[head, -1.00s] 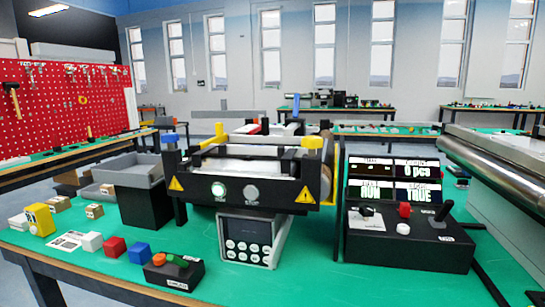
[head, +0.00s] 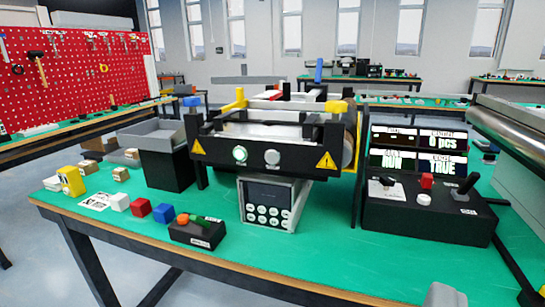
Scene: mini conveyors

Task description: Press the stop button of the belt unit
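The belt unit (head: 300,165) is a black frame with yellow warning triangles, standing at the middle of the green table. Its front has two round buttons side by side: a left one lit pale green (head: 240,154) and a right grey one (head: 272,157). I cannot read a stop label on either. A grey keypad panel (head: 268,205) sits below them. A rounded grey piece at the bottom right edge may be part of my gripper (head: 445,295); its fingers do not show, and it is well apart from the buttons.
A black console (head: 430,218) with a red button (head: 427,181), levers and screens reading RUN and TRUE stands right. A small black box (head: 198,233) with orange and green buttons, coloured cubes and a grey bin (head: 155,133) are left.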

